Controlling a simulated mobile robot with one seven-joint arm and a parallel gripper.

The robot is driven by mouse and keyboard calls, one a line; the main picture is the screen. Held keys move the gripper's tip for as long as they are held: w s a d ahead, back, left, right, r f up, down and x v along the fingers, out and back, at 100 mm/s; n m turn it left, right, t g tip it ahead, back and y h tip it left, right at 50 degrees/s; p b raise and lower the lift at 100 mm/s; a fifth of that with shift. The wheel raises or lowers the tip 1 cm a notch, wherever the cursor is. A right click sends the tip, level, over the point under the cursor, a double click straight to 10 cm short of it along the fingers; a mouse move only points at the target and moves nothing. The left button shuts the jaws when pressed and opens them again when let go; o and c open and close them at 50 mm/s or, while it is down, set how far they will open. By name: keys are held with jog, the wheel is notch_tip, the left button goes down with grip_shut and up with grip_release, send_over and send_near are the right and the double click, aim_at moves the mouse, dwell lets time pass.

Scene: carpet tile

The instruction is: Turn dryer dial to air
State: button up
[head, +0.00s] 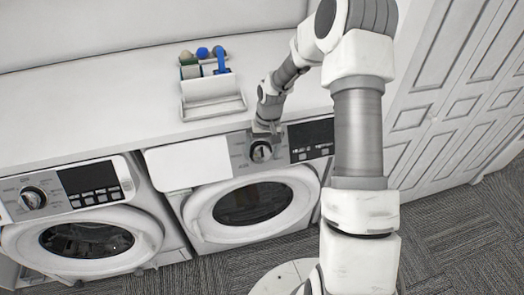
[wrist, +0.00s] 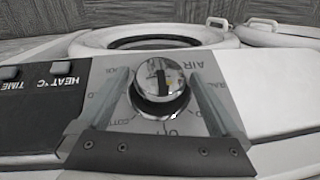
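The dryer (head: 250,205) is the right-hand of two front-loading machines. Its round chrome dial (head: 261,151) is on the front panel; in the wrist view the dial (wrist: 160,92) is central. "AIR" is printed upside down to its upper right and "OFF" below it. A dark mark shows on the dial's face, but I cannot tell which setting it points to. My gripper (head: 265,131) is at the panel. In the wrist view my gripper (wrist: 160,76) has its fingers on either side of the dial, with narrow gaps seeming to show. Contact is unclear.
A dark display with buttons (head: 311,139) is right of the dial, and a blank white drawer front (head: 188,162) is left. A second machine (head: 82,215) stands to the left. A white caddy with bottles and brushes (head: 212,97) sits on the countertop (head: 120,95). Panelled doors (head: 455,95) are at the right.

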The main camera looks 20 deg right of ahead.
jog(key=c, duration=1.2)
